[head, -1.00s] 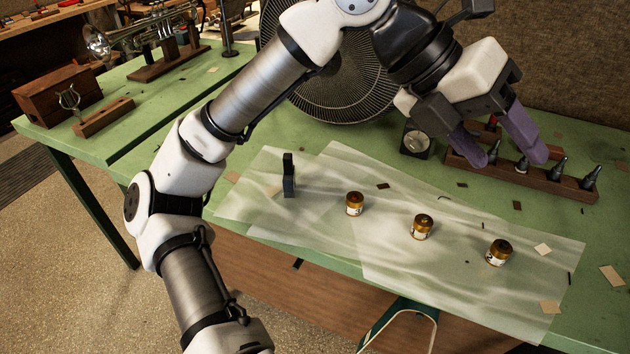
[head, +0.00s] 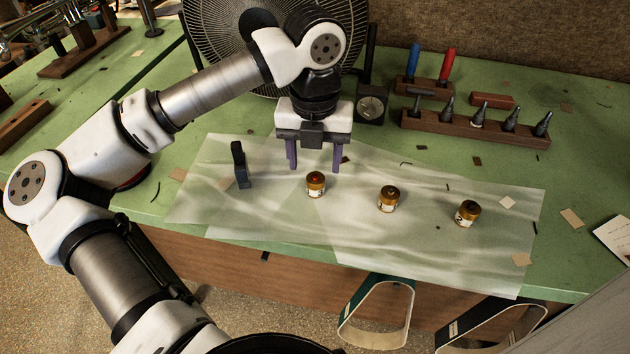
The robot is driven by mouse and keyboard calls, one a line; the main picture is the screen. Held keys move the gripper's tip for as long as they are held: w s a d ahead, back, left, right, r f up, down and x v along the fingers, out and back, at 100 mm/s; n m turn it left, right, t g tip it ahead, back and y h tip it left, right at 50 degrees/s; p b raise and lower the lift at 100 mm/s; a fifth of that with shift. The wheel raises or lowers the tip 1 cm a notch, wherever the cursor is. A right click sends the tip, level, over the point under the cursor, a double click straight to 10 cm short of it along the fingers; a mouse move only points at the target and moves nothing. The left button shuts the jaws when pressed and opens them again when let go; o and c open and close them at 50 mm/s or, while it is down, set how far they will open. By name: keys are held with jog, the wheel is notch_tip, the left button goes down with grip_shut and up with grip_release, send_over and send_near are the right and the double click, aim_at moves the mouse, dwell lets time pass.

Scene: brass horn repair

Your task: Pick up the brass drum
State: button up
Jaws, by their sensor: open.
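Three small brass drums with pale labels stand in a row on a translucent sheet (head: 270,215): a left one (head: 316,185), a middle one (head: 388,199) and a right one (head: 467,213). Which of them the task means I cannot tell. My gripper (head: 314,167) points down with its two purple fingers apart. It is empty, and in the picture its fingertips are just above and behind the left drum. I cannot tell its exact height above the sheet.
A dark upright block (head: 240,168) stands on the sheet left of the drums. Behind are a fan (head: 225,45), a dial gauge (head: 371,106) and a wooden rack (head: 478,128) holding several dark tools. Small scraps lie about the green bench (head: 573,170).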

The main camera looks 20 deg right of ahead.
aim_at(315, 176)
jog(key=shift+s+f+p, duration=0.15)
jog(key=shift+f+p, duration=0.65)
jog(key=shift+f, duration=1.9)
jog(key=shift+c, duration=0.2)
jog(key=c, duration=1.1)
jog(key=shift+r, duration=0.1)
notch_tip(315, 176, up, 20)
jog(key=shift+s+d+f+b, duration=0.1)
jog(key=shift+b, duration=0.95)
